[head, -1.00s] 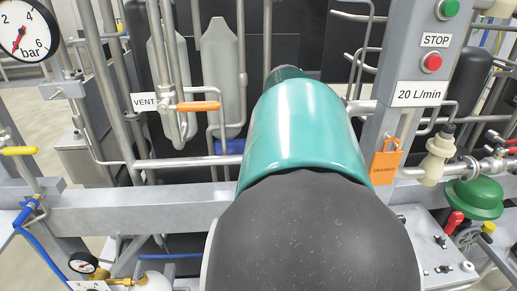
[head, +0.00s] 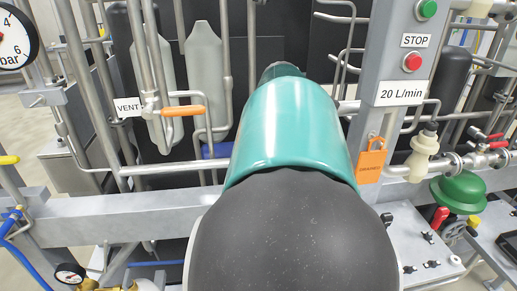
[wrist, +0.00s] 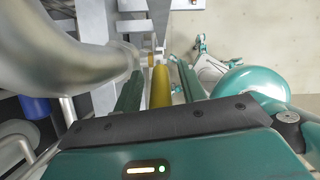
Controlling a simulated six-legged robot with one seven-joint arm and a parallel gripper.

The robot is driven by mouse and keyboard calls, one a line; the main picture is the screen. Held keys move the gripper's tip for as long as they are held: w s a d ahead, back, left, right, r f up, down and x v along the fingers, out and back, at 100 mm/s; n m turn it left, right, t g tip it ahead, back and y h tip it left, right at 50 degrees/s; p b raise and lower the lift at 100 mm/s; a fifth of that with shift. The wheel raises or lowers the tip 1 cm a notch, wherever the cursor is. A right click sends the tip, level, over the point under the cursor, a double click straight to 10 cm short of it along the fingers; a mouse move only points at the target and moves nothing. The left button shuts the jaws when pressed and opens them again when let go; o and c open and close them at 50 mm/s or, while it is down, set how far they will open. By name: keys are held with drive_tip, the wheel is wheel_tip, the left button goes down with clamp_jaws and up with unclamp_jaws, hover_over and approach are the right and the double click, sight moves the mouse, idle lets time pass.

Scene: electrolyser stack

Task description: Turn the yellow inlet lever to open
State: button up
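A yellow lever (wrist: 161,88) lies lengthwise between the two dark green fingers of my gripper (wrist: 158,78) in the wrist view. The fingers are apart, with a visible gap on each side of the lever, so my gripper is open around it. The lever's far end meets a small brass-coloured part near the grey frame. In the head view my own arm covers the middle and hides my gripper. A yellow handle (head: 8,160) shows at the left edge there, cut off by the frame; I cannot tell whether it is the same lever.
In the wrist view a thick grey pipe (wrist: 60,58) runs close on the left of the fingers. In the head view an orange VENT handle (head: 182,110), a grey post (head: 388,120) with a STOP button (head: 412,62), an orange tag (head: 371,160) and a green dome (head: 460,192) surround my arm.

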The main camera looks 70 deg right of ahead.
drive_tip(key=shift+r, duration=0.1)
drive_tip(key=v, duration=1.3)
drive_tip(key=shift+r, duration=0.25)
drive_tip(key=shift+w+a, duration=0.1)
drive_tip(key=shift+a, duration=0.05)
drive_tip(key=shift+w+a+f, duration=0.1)
drive_tip(key=shift+w, duration=0.05)
drive_tip(key=c, duration=0.6)
drive_tip(key=w+a+f, duration=0.1)
drive_tip(key=w+a, duration=0.1)
drive_tip(key=w+a+f+g+h, duration=0.1)
drive_tip(key=w, duration=0.1)
drive_tip(key=w+a+f+g+h, duration=0.1)
drive_tip(key=w+a, duration=0.1)
drive_tip(key=shift+a+f, duration=0.25)
drive_tip(key=shift+a, duration=0.15)
clamp_jaws()
drive_tip(key=s+d+f, duration=0.6)
drive_tip(key=s, duration=0.1)
drive_tip(key=shift+f, duration=0.3)
